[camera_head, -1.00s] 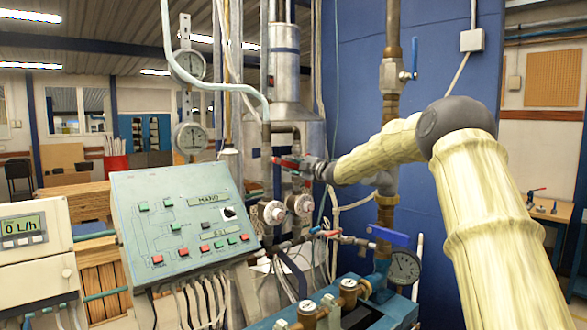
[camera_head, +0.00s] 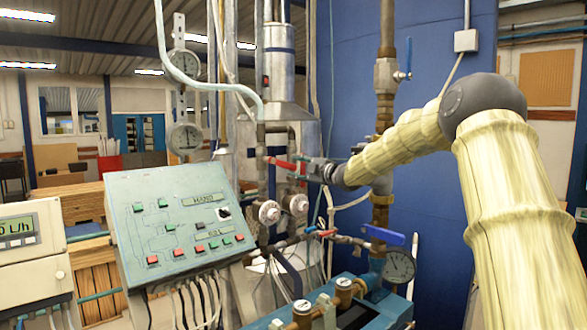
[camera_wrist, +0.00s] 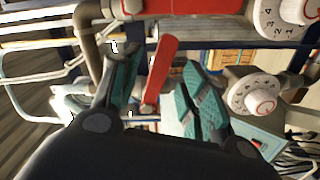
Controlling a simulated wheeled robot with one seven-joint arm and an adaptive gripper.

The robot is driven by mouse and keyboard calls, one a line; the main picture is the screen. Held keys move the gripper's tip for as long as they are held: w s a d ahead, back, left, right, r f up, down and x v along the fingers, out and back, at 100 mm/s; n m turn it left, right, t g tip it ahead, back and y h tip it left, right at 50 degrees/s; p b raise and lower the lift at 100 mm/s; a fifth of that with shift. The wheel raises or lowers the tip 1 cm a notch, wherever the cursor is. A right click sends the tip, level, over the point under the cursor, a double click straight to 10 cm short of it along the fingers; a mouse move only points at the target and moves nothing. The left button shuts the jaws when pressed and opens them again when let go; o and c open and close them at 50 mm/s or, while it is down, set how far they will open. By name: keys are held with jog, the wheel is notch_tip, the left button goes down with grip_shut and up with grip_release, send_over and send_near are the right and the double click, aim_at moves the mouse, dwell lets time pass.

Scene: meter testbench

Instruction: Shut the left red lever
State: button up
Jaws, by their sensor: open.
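My gripper (camera_head: 312,170) is at the pipework left of the blue wall, its fingers pointing left. In the wrist view my gripper (camera_wrist: 158,65) has its two teal fingers apart. A red lever (camera_wrist: 159,73) shows in the gap between them, with no clear contact. In the head view a red lever (camera_head: 280,163) sticks out to the left of the fingers; its base is hidden. A second, larger red part (camera_wrist: 185,6) crosses the top of the wrist view. I cannot tell for certain which is the left lever.
Two round white dials (camera_head: 268,212) sit below my gripper. A sloped control panel (camera_head: 130,190) stands left. Vertical pipes crowd the space near my gripper.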

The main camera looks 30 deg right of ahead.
jog(key=shift+s+d, duration=0.2)
jog(key=shift+s, duration=0.65)
jog(key=shift+f, duration=0.1)
